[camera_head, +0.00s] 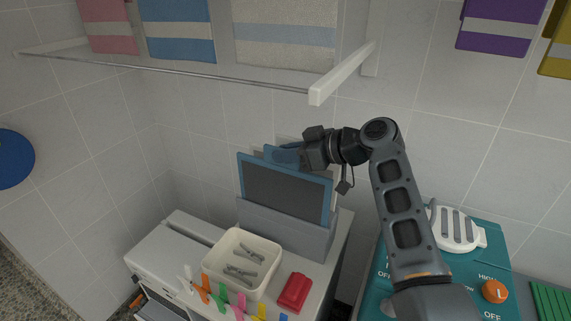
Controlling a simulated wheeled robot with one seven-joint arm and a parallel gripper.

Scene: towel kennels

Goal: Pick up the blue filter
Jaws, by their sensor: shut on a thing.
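A blue filter (285,190), a blue-framed panel with a dark grey mesh face, stands upright and slightly tilted in a grey-blue holder (283,232) on the white cabinet. A second blue edge (268,151) shows just behind its top. My gripper (288,154) comes in from the right at the top of the filter and is shut on blue filter material there. The fingertips are small and partly merged with the blue, so I cannot tell exactly which edge lies between them. The filter's lower part is hidden in the holder.
A cream bin (242,288) with grey pieces inside, colored clips (219,297) and a red block (293,293) are in front. A teal unit (470,262) stands right.

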